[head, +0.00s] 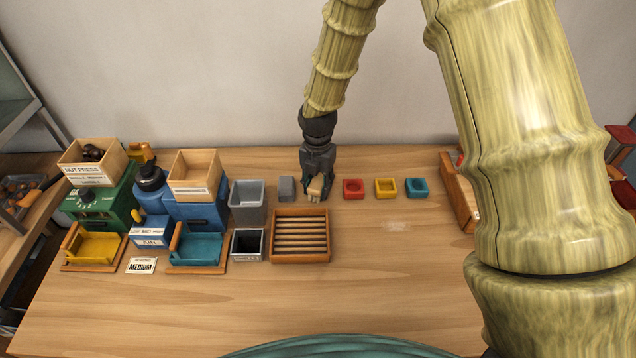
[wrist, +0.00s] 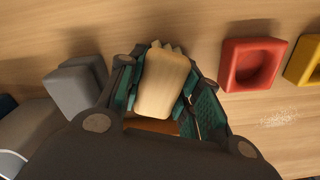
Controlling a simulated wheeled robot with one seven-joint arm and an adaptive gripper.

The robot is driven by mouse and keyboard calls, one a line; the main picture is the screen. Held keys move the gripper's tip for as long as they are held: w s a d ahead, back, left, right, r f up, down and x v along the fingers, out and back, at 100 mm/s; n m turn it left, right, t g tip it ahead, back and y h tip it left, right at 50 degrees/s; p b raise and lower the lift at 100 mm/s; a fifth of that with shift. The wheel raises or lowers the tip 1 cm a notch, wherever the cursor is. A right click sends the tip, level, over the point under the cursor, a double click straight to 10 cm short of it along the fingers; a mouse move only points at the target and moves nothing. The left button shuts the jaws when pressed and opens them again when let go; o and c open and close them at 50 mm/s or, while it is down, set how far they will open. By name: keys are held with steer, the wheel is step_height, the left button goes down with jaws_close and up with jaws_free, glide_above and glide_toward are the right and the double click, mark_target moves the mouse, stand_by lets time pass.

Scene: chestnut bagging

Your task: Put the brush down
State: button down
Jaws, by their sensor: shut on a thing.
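My gripper (head: 316,186) is shut on the brush, a pale wooden block-like piece (head: 315,188), over the back of the table. In the wrist view the brush (wrist: 164,85) sits between the green-padded fingers of my gripper (wrist: 165,95), with a jagged far edge that may be bristles. A grey block (head: 286,188) stands just left of it and a red square holder (head: 353,188) with a round hollow just right. I cannot tell whether the brush touches the table.
A slatted wooden tray (head: 300,262) lies in front of my gripper. Grey bins (head: 247,201) and a blue machine (head: 197,212) stand to the left. Yellow (head: 385,188) and teal (head: 416,188) holders continue to the right. The front right of the table (head: 400,285) is clear.

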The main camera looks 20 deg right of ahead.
mark_target(318, 181)
steer(key=shift+f, duration=0.15)
steer(key=c, duration=1)
jaws_free()
step_height(318, 181, up, 12)
steer(key=b, duration=0.2)
steer(key=shift+b, duration=0.4)
